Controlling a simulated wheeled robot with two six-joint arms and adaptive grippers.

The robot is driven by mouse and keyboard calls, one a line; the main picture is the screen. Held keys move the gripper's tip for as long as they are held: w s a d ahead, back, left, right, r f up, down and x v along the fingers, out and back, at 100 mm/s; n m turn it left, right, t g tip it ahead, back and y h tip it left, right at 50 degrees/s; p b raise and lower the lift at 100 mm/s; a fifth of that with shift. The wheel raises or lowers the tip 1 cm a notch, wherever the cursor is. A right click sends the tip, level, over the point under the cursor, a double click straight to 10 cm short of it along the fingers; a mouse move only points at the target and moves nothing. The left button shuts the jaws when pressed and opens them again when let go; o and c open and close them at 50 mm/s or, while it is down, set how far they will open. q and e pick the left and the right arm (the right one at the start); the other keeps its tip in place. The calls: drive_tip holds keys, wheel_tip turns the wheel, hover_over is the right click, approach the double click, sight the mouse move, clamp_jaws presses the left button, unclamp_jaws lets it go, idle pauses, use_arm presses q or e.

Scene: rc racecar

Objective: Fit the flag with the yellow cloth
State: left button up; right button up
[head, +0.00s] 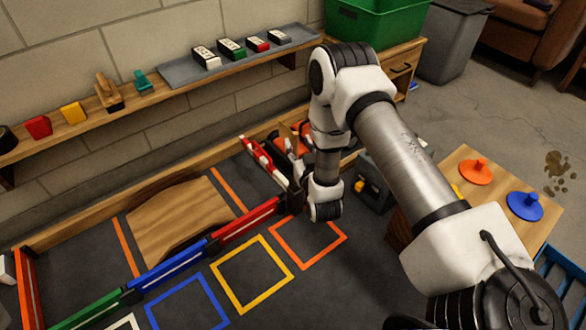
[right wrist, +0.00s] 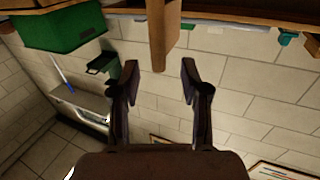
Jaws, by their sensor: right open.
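I cannot make out for certain a flag with yellow cloth in either view. A small yellow piece (head: 73,112) stands on the wall shelf beside a red one. Another small yellow piece (head: 359,186) shows by a dark box right of my right wrist. My right gripper (head: 292,160) is over the far side of the track, pointing towards the wall, partly hidden by clutter. In the right wrist view its two dark fingers (right wrist: 160,75) are apart, with nothing held between them. A wooden piece (right wrist: 160,35) shows between and beyond the tips. My left gripper is not in view.
The wall shelf (head: 140,100) carries several small pieces and a grey tray. The track has a wooden ramp (head: 180,218), coloured barriers (head: 170,268) and outlined squares. A side table holds an orange disc (head: 475,171) and a blue disc (head: 524,205). A green bin (head: 375,22) stands behind.

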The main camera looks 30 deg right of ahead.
sight(297, 138)
drive_tip(key=w, duration=0.1)
drive_tip(key=w+b, duration=0.1)
drive_tip(key=w+d, duration=0.1)
drive_tip(key=shift+d+f+b, duration=0.1)
drive_tip(key=shift+f+b, duration=0.3)
drive_tip(key=shift+w+d+r, duration=0.1)
drive_tip(key=shift+w, duration=0.25)
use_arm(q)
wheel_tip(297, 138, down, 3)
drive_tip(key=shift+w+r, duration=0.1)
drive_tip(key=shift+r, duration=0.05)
use_arm(e)
drive_tip(key=shift+r, duration=0.15)
clamp_jaws()
